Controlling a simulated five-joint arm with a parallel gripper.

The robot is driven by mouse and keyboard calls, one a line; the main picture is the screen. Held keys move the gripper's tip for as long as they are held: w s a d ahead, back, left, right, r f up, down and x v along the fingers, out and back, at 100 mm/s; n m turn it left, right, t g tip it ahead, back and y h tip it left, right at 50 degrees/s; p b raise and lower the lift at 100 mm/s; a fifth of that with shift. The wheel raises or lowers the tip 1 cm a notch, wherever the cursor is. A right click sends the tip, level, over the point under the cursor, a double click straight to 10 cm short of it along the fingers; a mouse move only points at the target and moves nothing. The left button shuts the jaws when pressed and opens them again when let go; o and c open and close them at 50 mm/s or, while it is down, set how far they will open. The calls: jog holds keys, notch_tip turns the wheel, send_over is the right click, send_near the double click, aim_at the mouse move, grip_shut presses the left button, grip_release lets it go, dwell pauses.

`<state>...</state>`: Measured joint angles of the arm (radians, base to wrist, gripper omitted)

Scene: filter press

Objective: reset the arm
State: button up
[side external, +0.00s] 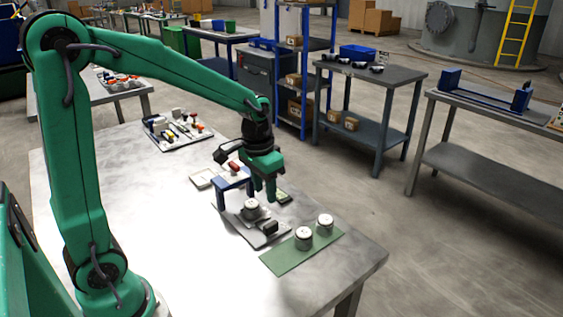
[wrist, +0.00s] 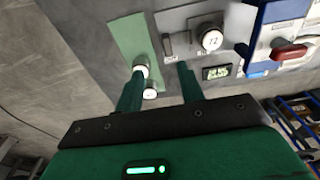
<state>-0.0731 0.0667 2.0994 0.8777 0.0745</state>
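My gripper (side external: 265,188) hangs pointing down above the far side of the press station, clear of the objects. In the wrist view its two green fingers (wrist: 160,74) stand apart with nothing held between them. The grey base plate (side external: 246,232) carries a round metal canister (side external: 252,211) with a white top and a dark block (side external: 269,228). A blue frame (side external: 233,184) stands behind them. In the wrist view the canister (wrist: 210,38) shows a dark mark on its top, and a small digital display (wrist: 216,72) is beside it.
A green mat (side external: 279,262) bears two white-topped canisters (side external: 303,238) (side external: 325,224) near the table's right corner. A white tray (side external: 201,180) and a red-handled part (side external: 235,167) lie behind. A tray of small parts (side external: 177,131) sits farther back. The table's left front is bare.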

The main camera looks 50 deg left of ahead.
jog(key=s+d+r+t, duration=0.1)
jog(key=s+r+t, duration=0.1)
jog(key=s+r, duration=0.2)
jog(key=s+d+r+t, duration=0.1)
jog(key=s+r, duration=0.3)
jog(key=s, duration=0.6)
jog(key=shift+s+d+r+t, duration=0.2)
jog(key=shift+d+r+t, duration=0.2)
jog(key=shift+t, duration=0.3)
